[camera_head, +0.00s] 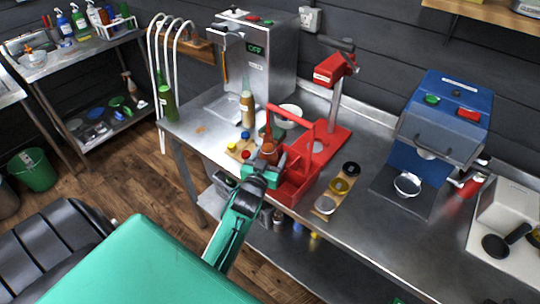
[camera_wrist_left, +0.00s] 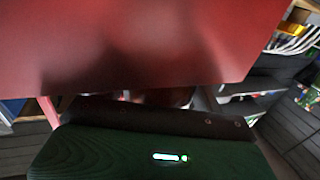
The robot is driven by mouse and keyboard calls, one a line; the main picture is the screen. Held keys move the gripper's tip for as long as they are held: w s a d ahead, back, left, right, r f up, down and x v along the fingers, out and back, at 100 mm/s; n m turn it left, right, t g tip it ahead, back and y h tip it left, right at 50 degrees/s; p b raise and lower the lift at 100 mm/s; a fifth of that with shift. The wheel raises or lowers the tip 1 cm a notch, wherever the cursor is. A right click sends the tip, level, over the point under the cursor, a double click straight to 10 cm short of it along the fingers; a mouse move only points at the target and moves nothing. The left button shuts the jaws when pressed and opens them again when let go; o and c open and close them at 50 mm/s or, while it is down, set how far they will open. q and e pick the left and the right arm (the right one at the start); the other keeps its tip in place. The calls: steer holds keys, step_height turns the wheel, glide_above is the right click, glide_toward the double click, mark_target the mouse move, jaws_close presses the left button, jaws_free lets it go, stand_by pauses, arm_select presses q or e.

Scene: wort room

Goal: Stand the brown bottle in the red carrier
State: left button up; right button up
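The red carrier (camera_head: 297,191) stands on the steel bench with its tall handle up. My left gripper (camera_head: 265,163) is at the carrier's left side, its teal fingers on either side of a brown bottle (camera_head: 268,149). The fingers look shut on the bottle, which is upright. Its lower part is hidden by the gripper, so I cannot tell whether its base is inside a compartment. In the left wrist view, a red surface (camera_wrist_left: 150,45) fills the top, very close, and a brown patch (camera_wrist_left: 168,97) shows below it. My right gripper is not in view.
A tan bottle with a pale label (camera_head: 247,108) stands behind the gripper. A red bench capper (camera_head: 336,72) is behind the carrier. A strip with several round pieces (camera_head: 340,186) lies right of it. A blue machine (camera_head: 440,125) is farther right.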

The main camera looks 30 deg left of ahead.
arm_select(q)
steer(key=shift+o, duration=0.3)
steer(key=shift+r, duration=0.15)
steer(key=b+v, duration=0.3)
steer(key=v, duration=0.9)
